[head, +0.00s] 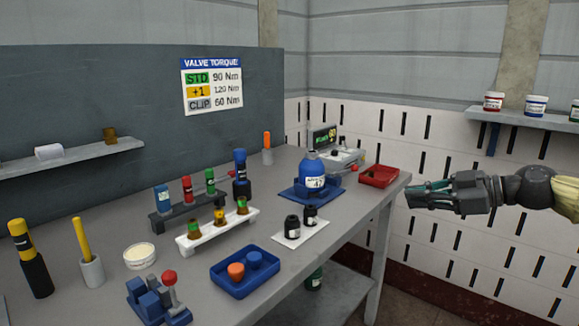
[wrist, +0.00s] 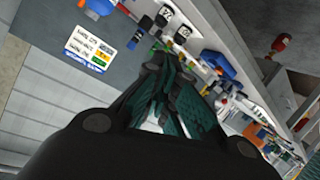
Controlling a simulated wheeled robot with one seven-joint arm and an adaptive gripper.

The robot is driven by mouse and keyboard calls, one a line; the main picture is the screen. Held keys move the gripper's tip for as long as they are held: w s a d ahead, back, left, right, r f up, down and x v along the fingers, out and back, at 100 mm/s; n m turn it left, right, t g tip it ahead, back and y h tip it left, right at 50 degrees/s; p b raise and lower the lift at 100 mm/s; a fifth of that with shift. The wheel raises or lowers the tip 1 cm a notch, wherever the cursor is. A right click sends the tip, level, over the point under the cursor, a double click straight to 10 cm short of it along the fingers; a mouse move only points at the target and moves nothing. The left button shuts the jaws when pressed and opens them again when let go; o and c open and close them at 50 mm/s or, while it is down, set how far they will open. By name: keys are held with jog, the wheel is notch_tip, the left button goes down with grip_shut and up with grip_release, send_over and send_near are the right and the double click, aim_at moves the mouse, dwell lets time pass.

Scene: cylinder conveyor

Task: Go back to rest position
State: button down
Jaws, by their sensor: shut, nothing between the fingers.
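My gripper (head: 415,195) is at the right of the head view, extended sideways from the right with its fingers pointing left. It is in the air off the right end of the grey workbench (head: 335,240), clear of the bench and the things on it. In the wrist view, my gripper (wrist: 170,75) has its dark green-padded fingers drawn together, with nothing held between them. The bench shows tilted behind the fingers in that view.
A red tray (head: 379,176) at the bench's right end lies nearest my gripper. A blue bottle (head: 313,170) stands on a blue base, with racks of cylinders (head: 218,232) to its left. A wall shelf (head: 525,117) with several jars is above my arm. Open air surrounds the gripper.

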jog(key=a+f+m+g+h, duration=0.1)
jog(key=a+f+m, duration=0.1)
jog(key=a+f, duration=0.35)
jog(key=a+f+m+g+h, duration=0.1)
jog(key=a+f+m, duration=0.1)
jog(key=f, duration=0.7)
jog(key=a+f+m, duration=0.2)
jog(key=a+f, duration=0.2)
jog(key=f, duration=0.4)
jog(key=s+a+f+m+g+h, duration=0.1)
jog(key=s+a+f+m+h, duration=0.1)
jog(key=s+f, duration=0.5)
jog(key=s+a+f+m+g+h, duration=0.1)
jog(key=s+a+f+m+g, duration=0.15)
jog(key=f, duration=0.95)
jog(key=s+d+f+m+h, duration=0.2)
jog(key=s+f+m+h, duration=0.15)
jog(key=s+f, duration=1.05)
jog(key=s+d+f+m+g+h, duration=0.1)
jog(key=s+d+f+h, duration=0.2)
jog(key=s, duration=0.4)
jog(key=s+d+f+m+g+h, duration=0.1)
jog(key=s+d+f+m, duration=0.1)
jog(key=s+d+f, duration=0.45)
notch_tip(320, 180, up, 15)
jog(key=s+a+p, duration=0.1)
jog(key=p, duration=1.1)
jog(key=shift+a, duration=0.35)
